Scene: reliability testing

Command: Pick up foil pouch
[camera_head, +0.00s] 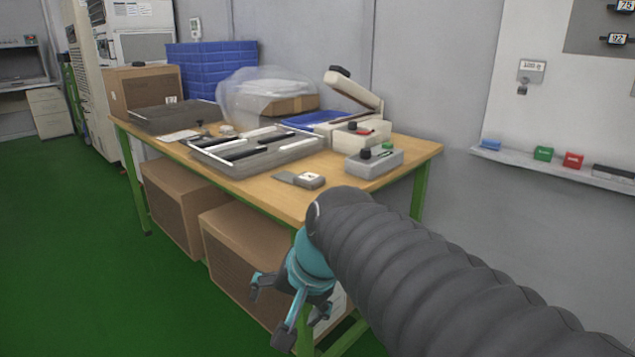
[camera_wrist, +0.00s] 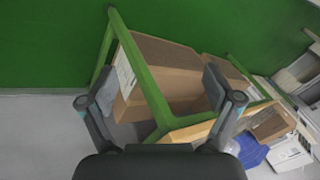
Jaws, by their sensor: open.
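My gripper (camera_head: 270,312) hangs open and empty in front of the table's near corner, below the tabletop, in the head view. In the wrist view its fingers (camera_wrist: 160,100) are spread wide with nothing between them. I cannot clearly make out a foil pouch. A grey tray (camera_head: 262,170) holds several black and white strips. The wrist view shows the table's green frame (camera_wrist: 150,85) beyond the fingers.
Cardboard boxes (camera_head: 236,262) stand under the table. On it are a dark tray (camera_head: 172,116), a clear plastic bag (camera_head: 248,92), blue bins (camera_head: 205,66), a bench device (camera_head: 352,98) and a grey control box (camera_head: 374,163). Green floor (camera_head: 70,250) at left is clear.

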